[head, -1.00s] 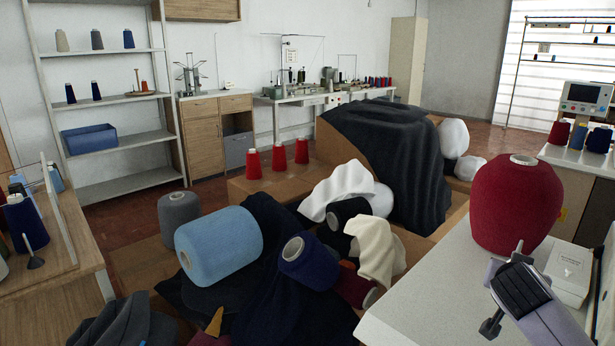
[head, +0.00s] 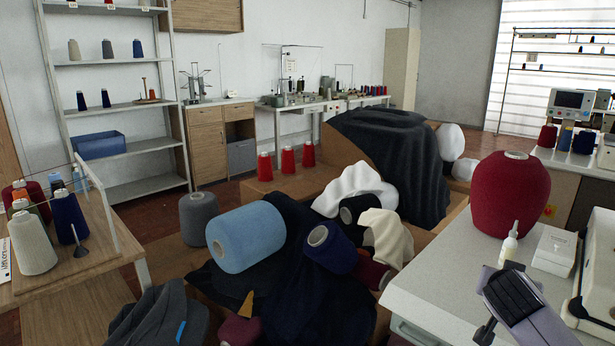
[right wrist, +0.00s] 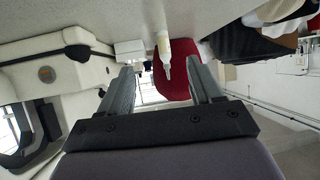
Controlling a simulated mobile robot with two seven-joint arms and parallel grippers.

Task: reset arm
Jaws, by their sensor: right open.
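My right gripper (right wrist: 160,66) is open in the right wrist view, with its two dark fingers apart and nothing between them. In the head view, part of my lavender right arm with a black block (head: 512,298) shows at the bottom right, over the white table (head: 430,285). A small white bottle (head: 509,245) stands on that table just beyond it. The bottle also shows beyond the fingers in the right wrist view (right wrist: 163,48), in front of the big red yarn cone (right wrist: 174,84). My left gripper is not in view.
The big red cone (head: 509,205) and a white box (head: 554,250) stand on the white table, with a white machine (head: 597,270) at its right edge. Yarn cones and dark cloth (head: 290,300) pile up left of it. A wooden table (head: 110,245) holds cones at far left.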

